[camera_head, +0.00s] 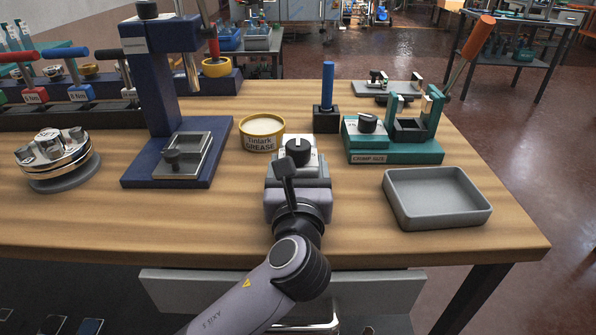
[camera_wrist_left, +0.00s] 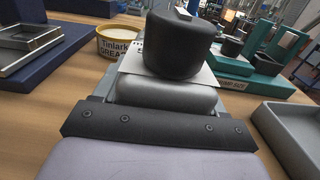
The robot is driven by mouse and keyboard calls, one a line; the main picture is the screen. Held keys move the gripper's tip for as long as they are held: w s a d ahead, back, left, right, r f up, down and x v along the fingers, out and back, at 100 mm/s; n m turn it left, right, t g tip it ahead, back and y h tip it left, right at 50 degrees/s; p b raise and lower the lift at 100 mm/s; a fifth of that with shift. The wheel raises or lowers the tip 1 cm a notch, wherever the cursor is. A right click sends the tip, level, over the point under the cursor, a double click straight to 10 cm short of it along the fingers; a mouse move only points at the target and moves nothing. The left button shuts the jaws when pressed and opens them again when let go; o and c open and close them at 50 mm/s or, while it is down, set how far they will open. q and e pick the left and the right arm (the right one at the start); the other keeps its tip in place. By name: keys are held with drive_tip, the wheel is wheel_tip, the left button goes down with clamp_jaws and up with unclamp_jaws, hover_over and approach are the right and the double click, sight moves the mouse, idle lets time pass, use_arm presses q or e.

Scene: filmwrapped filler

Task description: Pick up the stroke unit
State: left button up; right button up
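A grey unit with a white, marked top plate and a black knob (camera_head: 297,151) stands near the middle of the table; I take it for the stroke unit. In the left wrist view its black knob (camera_wrist_left: 180,45) rises over the white plate, straight ahead. My left gripper (camera_head: 297,180) is right at the unit's near side, in line with it, and overlaps it in the picture. The fingertips are hidden, so I cannot tell whether they are open or shut on it. No readable label shows on the unit. My right gripper is not in view.
A yellow grease tin (camera_head: 262,132) stands close behind left. A dark blue press (camera_head: 165,150) is at left, with a round metal fixture (camera_head: 57,158) beyond. A blue-handled tool (camera_head: 327,100) stands behind. A green crimp-size device (camera_head: 395,150) and an empty grey tray (camera_head: 438,215) are at right.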

use_arm(q)
drive_tip(key=shift+r, duration=0.1)
drive_tip(key=shift+c, duration=0.5)
drive_tip(key=shift+r, duration=0.15)
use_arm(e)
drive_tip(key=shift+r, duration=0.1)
use_arm(q)
drive_tip(key=shift+r, duration=0.25)
wheel_tip(320, 180, up, 19)
drive_tip(key=p, duration=0.4)
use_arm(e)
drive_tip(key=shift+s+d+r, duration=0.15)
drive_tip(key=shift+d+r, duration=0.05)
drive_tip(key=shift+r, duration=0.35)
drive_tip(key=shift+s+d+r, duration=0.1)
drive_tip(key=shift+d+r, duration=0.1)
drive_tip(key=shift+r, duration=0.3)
